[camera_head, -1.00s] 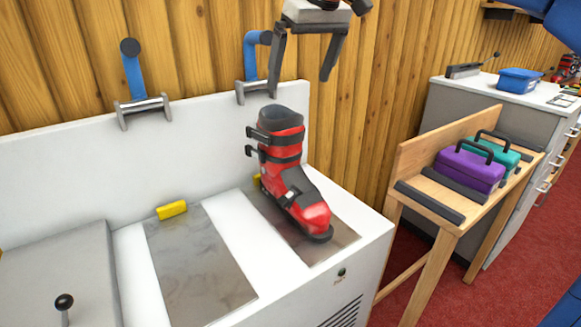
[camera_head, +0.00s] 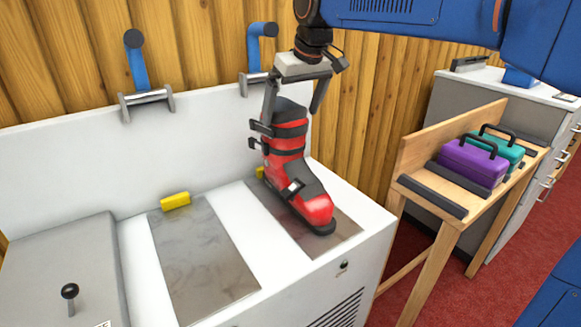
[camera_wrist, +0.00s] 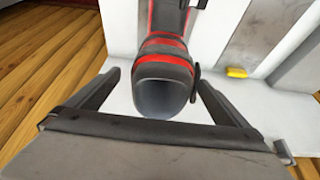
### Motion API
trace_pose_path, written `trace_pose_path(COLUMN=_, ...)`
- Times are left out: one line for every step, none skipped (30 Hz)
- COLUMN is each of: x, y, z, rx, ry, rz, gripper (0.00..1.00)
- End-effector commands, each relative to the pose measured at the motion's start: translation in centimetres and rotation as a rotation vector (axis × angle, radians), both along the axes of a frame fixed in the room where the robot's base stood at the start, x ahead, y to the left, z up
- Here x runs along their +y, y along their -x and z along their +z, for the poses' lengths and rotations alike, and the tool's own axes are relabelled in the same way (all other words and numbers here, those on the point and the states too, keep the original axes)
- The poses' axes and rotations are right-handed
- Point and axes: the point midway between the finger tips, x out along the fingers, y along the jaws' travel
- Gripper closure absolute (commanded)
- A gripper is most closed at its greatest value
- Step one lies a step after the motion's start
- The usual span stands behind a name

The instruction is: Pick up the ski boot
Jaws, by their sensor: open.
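The red and black ski boot (camera_head: 292,160) stands upright on the right metal plate of the white bench, toe toward the lower right. My gripper (camera_head: 293,112) is open above the boot, its two fingers at about the height of the boot's cuff, one to each side in the picture. In the wrist view the boot's dark open top (camera_wrist: 163,92) lies between the two spread fingers of my gripper (camera_wrist: 155,90), with gaps on both sides. Whether a finger touches the cuff cannot be told.
The white bench (camera_head: 225,228) has a bare second plate (camera_head: 203,262), a yellow block (camera_head: 175,201) and blue-handled clamps (camera_head: 136,72) along its back. A grey lid (camera_head: 62,262) is at left. A wooden table (camera_head: 462,212) with purple (camera_head: 470,163) and teal (camera_head: 503,148) cases stands at right.

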Motion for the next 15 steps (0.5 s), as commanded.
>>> trace_pose_path(x=0.2, y=-0.1, z=-0.6, rx=0.001, ry=0.001, rz=0.001, gripper=0.0)
trace_pose_path(x=0.4, y=-0.2, z=-0.9, rx=0.002, ry=0.002, rz=0.001, gripper=0.0)
trace_pose_path(x=0.6, y=-0.3, z=-1.4, rx=0.004, ry=0.002, rz=0.001, gripper=0.0)
trace_pose_path(x=0.7, y=-0.4, z=-1.8, rx=0.003, ry=0.003, rz=0.001, gripper=0.0)
trace_pose_path(x=0.9, y=-0.5, z=-2.2, rx=0.003, ry=0.003, rz=0.001, gripper=0.0)
trace_pose_path(x=1.1, y=-0.7, z=-2.7, rx=0.003, ry=0.002, rz=0.0, gripper=0.0)
trace_pose_path(x=1.1, y=-0.8, z=-3.1, rx=0.003, ry=0.002, rz=0.0, gripper=0.0)
trace_pose_path(x=1.2, y=-0.9, z=-3.5, rx=0.003, ry=0.002, rz=0.0, gripper=0.0)
trace_pose_path(x=1.3, y=-1.1, z=-3.8, rx=0.002, ry=0.002, rz=0.0, gripper=0.0)
trace_pose_path(x=1.3, y=-1.1, z=-4.0, rx=0.002, ry=0.002, rz=0.0, gripper=0.0)
trace_pose_path(x=1.4, y=-1.2, z=-4.1, rx=0.002, ry=0.002, rz=0.0, gripper=0.0)
trace_pose_path(x=1.4, y=-1.2, z=-4.2, rx=0.002, ry=0.001, rz=0.0, gripper=0.0)
trace_pose_path(x=1.4, y=-1.2, z=-4.2, rx=0.002, ry=0.001, rz=0.0, gripper=0.0)
trace_pose_path(x=1.4, y=-1.2, z=-4.2, rx=0.001, ry=0.001, rz=0.0, gripper=0.0)
trace_pose_path(x=1.4, y=-1.2, z=-4.1, rx=0.001, ry=0.001, rz=0.0, gripper=0.0)
